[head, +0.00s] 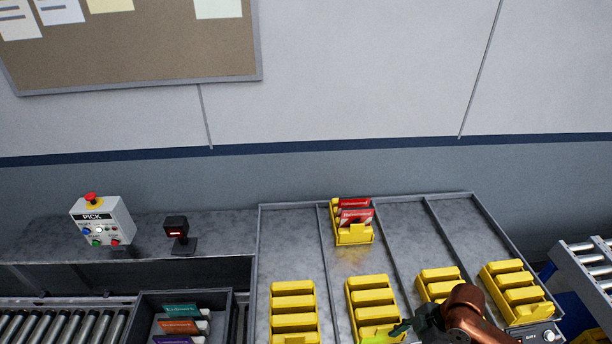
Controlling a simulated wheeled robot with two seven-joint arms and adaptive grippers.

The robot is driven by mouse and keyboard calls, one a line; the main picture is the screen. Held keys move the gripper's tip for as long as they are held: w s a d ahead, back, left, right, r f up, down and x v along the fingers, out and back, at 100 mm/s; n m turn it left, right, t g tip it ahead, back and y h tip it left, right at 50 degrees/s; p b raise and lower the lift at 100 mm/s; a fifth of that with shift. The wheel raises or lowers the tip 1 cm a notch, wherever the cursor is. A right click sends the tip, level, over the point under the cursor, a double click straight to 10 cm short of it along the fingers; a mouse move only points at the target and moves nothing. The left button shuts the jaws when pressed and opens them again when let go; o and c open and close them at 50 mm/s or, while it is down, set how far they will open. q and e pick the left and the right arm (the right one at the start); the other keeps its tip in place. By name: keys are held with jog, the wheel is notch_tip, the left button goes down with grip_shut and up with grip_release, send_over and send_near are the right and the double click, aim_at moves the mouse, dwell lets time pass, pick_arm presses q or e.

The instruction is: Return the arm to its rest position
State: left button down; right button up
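My copper-coloured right arm (468,308) comes in at the bottom right edge. Its dark gripper (408,328) points left, low over the front of the tray rack, beside a yellow stepped holder (368,296). A bright yellow-green patch lies by the fingertips at the bottom edge; I cannot tell what it is. The fingers are small and partly cut off, so I cannot see whether they are open or shut. My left gripper is out of view.
Several yellow holders stand in the divided grey rack (290,240); one at the back holds red packets (355,216). A dark crate (230,318) with coloured packets sits by a roller conveyor (60,325). A PICK control box (102,222) and scanner (177,228) stand on the left ledge.

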notch_tip(320, 180, down, 8)
jog(key=s+a+r+m+t, duration=0.1)
jog(key=s+m+t, duration=0.15)
jog(key=m, duration=0.45)
jog(key=s+d+f+m+h, duration=0.6)
jog(key=s+d+f+m, duration=0.1)
jog(key=s+d+m, duration=0.4)
notch_tip(320, 180, down, 35)
jog(key=s+a+y+b, duration=0.1)
jog(key=s+a+b, duration=0.1)
jog(key=b, duration=0.6)
pick_arm(q)
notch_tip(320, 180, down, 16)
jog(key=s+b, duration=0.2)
jog(key=b, duration=0.5)
jog(key=shift+b, duration=0.4)
pick_arm(e)
jog(key=s+f+g, duration=0.1)
jog(key=s+f, duration=0.9)
jog(key=f, duration=0.3)
jog(key=s+f+n+g, duration=0.1)
jog(key=s+f, duration=0.9)
jog(key=f, duration=0.3)
jog(key=shift+s+a+f+n, duration=0.15)
jog(key=shift+s+f+n, duration=0.05)
jog(key=shift+f+n, duration=0.15)
